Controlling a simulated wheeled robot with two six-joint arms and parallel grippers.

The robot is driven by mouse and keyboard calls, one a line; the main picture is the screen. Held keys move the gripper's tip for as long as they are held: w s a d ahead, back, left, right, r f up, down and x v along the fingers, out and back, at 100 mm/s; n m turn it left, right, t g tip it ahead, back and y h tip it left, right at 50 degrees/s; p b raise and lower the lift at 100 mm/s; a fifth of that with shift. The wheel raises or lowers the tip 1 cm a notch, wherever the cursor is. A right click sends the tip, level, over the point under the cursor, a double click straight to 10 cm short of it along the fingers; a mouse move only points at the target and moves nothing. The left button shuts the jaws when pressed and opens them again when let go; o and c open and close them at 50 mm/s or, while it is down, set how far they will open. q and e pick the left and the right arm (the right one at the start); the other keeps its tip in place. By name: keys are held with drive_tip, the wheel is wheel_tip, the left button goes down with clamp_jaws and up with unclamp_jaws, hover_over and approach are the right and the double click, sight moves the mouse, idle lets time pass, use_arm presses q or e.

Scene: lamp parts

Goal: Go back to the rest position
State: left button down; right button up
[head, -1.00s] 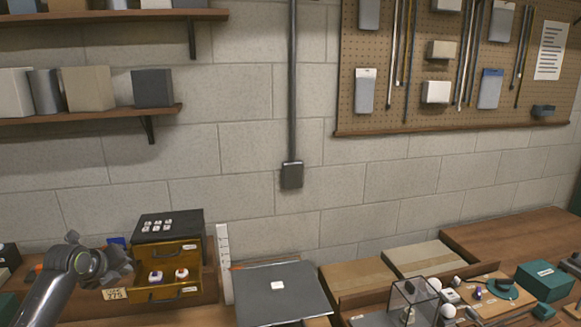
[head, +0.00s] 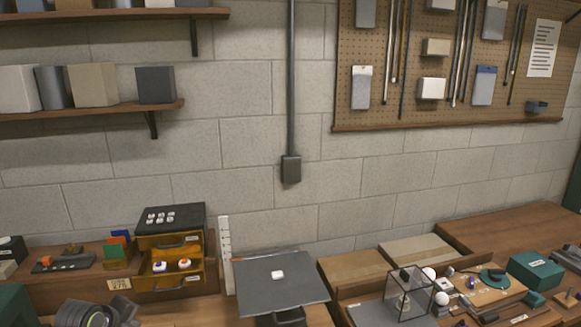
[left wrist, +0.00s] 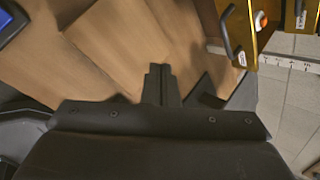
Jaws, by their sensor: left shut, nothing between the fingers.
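My left arm (head: 97,314) shows only at the bottom left edge of the head view, below the drawer cabinet. In the left wrist view my left gripper (left wrist: 160,72) is shut with nothing between its fingers, over bare brown wood. My right gripper is not in view.
A dark grey board (head: 265,297) with a small white piece lies right of the cabinet, by a white ruler (head: 226,255). A clear box (head: 409,291), white balls and a teal box (head: 535,272) stand at the right. Coloured cards (head: 115,252) stand left of the cabinet.

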use_arm(q)
drive_tip(key=s+d+f+n+g, duration=0.1)
drive_tip(key=s+d+f+n, duration=0.35)
drive_tip(key=s+f, duration=0.4)
drive_tip(key=s+d+r+n+g+y, duration=0.1)
drive_tip(key=s+d+n, duration=0.1)
drive_tip(key=s+n, duration=1.05)
drive_tip(key=s+d+r+n+g+y, duration=0.15)
drive_tip(key=s+n, duration=0.55)
drive_tip(key=s, duration=1)
wheel_tip(320, 180, down, 29)
drive_tip(key=a+g+b, duration=0.2)
drive_tip(key=b, duration=0.2)
drive_tip(key=s+d+f+b, duration=0.1)
drive_tip(key=s+f, duration=0.6)
drive_tip(key=f, duration=0.2)
drive_tip(key=s+d+f+h+b, duration=0.1)
drive_tip(key=s+f+b, duration=0.1)
drive_tip(key=s+f, duration=0.5)
wheel_tip(320, 180, down, 3)
drive_tip(key=shift+s+f+g, duration=0.15)
drive_tip(key=shift+s+g, duration=0.1)
drive_tip(key=shift+g, duration=0.2)
